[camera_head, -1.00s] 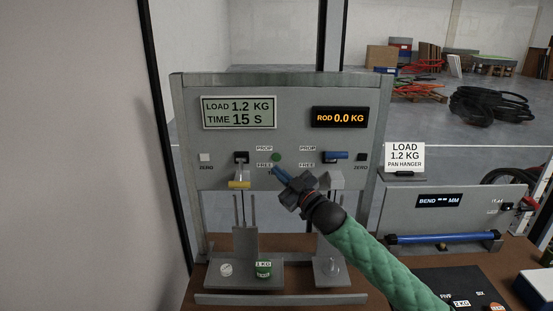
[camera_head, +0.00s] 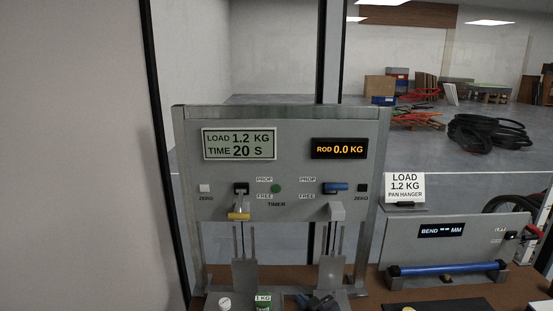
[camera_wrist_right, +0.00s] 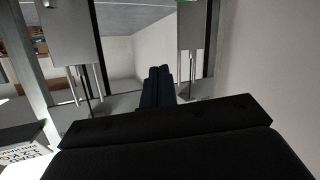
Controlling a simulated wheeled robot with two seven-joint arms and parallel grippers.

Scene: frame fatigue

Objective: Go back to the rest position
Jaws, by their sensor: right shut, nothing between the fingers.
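My right gripper (camera_head: 318,301) shows at the bottom edge of the head view, dark and partly cut off, in front of the right pan area of the grey test rig (camera_head: 285,120). In the right wrist view its two dark fingers (camera_wrist_right: 157,88) are together with nothing between them. The green timer button (camera_head: 277,188) on the rig is uncovered, and no gripper is near it. The left display (camera_head: 239,144) reads load 1.2 kg, time 20 s. The rod display (camera_head: 339,148) reads 0.0 kg. My left gripper is in neither view.
A white weight (camera_head: 225,303) and a green 1 kg weight (camera_head: 263,304) stand low on the left. A load sign (camera_head: 405,187) and a bend tester with a blue rod (camera_head: 447,268) stand at right. Coiled black hoses (camera_head: 488,134) lie on the floor behind.

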